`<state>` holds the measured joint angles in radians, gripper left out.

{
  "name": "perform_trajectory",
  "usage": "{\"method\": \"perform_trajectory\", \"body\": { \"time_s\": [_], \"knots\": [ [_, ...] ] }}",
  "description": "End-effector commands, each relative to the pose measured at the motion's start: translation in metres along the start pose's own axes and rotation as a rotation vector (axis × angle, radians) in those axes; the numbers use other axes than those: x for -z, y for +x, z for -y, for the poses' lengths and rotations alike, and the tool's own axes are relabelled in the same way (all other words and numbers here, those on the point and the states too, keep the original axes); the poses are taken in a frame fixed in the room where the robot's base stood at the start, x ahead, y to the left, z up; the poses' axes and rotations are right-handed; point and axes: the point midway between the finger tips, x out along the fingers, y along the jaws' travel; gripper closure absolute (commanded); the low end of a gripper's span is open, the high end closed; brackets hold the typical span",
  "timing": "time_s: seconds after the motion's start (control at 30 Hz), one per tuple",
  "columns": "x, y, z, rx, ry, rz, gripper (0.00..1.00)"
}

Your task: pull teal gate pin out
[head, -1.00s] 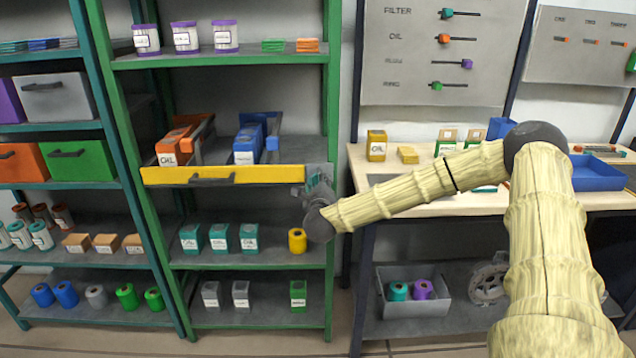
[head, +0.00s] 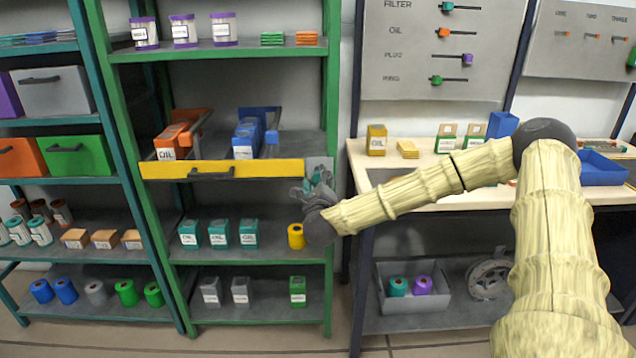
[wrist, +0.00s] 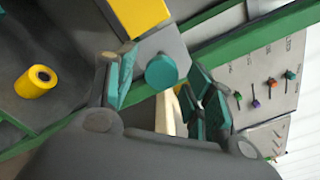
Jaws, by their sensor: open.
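The teal gate pin (wrist: 161,72) shows in the wrist view as a round teal knob on a grey plate (wrist: 158,45). My gripper (wrist: 160,76) is open, with one teal-padded finger on each side of the knob. A pale shaft-like strip shows below the knob between the fingers; I cannot tell whether the fingers touch the knob. In the head view my gripper (head: 318,190) is at the right end of the yellow drawer front (head: 235,170), by the green post. There the gripper mostly hides the pin.
A yellow cylinder (head: 296,236) stands on the shelf just below and left of my gripper; it also shows in the wrist view (wrist: 36,81). The green shelf post (head: 331,110) is close on the right. A workbench (head: 400,180) lies beneath my arm.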

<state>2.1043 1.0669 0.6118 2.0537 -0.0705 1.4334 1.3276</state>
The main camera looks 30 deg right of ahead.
Motion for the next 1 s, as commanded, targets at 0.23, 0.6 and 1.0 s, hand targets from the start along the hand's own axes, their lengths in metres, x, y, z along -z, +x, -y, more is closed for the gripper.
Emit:
{"method": "perform_trajectory", "body": {
  "time_s": [0.23,0.6,1.0],
  "knots": [
    [0.000,-0.011,0.000,0.000,0.001,0.000,0.47],
    [0.001,-0.075,-0.001,-0.003,0.001,0.000,0.47],
    [0.001,-0.118,0.000,-0.001,0.001,0.000,0.47]
  ]
}}
